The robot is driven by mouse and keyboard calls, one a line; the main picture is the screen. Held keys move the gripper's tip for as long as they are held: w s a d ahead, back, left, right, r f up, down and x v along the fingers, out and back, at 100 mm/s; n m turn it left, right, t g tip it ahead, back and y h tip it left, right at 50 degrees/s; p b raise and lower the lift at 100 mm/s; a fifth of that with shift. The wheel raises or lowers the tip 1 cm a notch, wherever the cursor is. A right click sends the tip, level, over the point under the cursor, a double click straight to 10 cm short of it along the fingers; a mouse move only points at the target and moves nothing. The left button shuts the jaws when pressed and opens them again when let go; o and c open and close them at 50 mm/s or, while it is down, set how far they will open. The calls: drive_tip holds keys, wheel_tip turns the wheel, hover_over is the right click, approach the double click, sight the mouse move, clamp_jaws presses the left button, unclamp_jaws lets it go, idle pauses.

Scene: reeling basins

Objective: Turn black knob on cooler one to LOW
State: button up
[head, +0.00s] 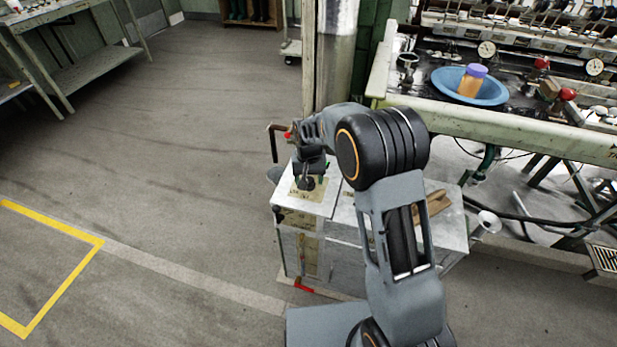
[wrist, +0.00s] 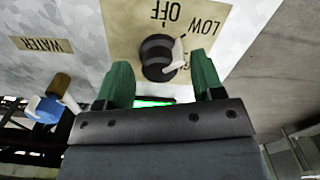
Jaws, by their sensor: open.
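The black knob (wrist: 158,56) shows in the wrist view on a beige label plate (wrist: 125,20) with OFF and LOW printed upside down. A pale pointer sits on the knob's right side; I cannot tell exactly which mark it meets. My gripper (wrist: 161,66) is open, its green fingers on either side of the knob and apart from it. Any touch cannot be made out. In the head view my gripper (head: 308,181) is over the left part of the pale-topped cabinet (head: 325,203), and the knob is hidden there.
In the wrist view a WATER label (wrist: 42,44) and a blue-and-brown fitting (wrist: 52,100) lie to the left. In the head view a bench with a blue basin (head: 447,82) and gauges stands at the right.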

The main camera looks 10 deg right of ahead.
sight(309, 178)
wheel_tip(309, 178, up, 14)
drive_tip(key=p, duration=0.2)
drive_tip(key=shift+p, duration=0.35)
drive_tip(key=shift+f, duration=0.1)
drive_tip(key=s+d+r+t+p, duration=0.1)
drive_tip(key=s+d+r+p, duration=0.2)
drive_tip(key=s+r+p, duration=0.2)
drive_tip(key=s+d+r+t+p, duration=0.1)
drive_tip(key=s+d+r+p, duration=0.2)
drive_tip(key=s+r+p, duration=0.2)
drive_tip(key=s+d+r+n+t+p, duration=0.1)
drive_tip(key=s+d+r+p, duration=0.3)
drive_tip(key=s+r, duration=0.6)
drive_tip(key=s+p, duration=0.2)
drive_tip(key=s, duration=0.1)
drive_tip(key=shift+t, duration=0.3)
drive_tip(key=shift+d, duration=0.1)
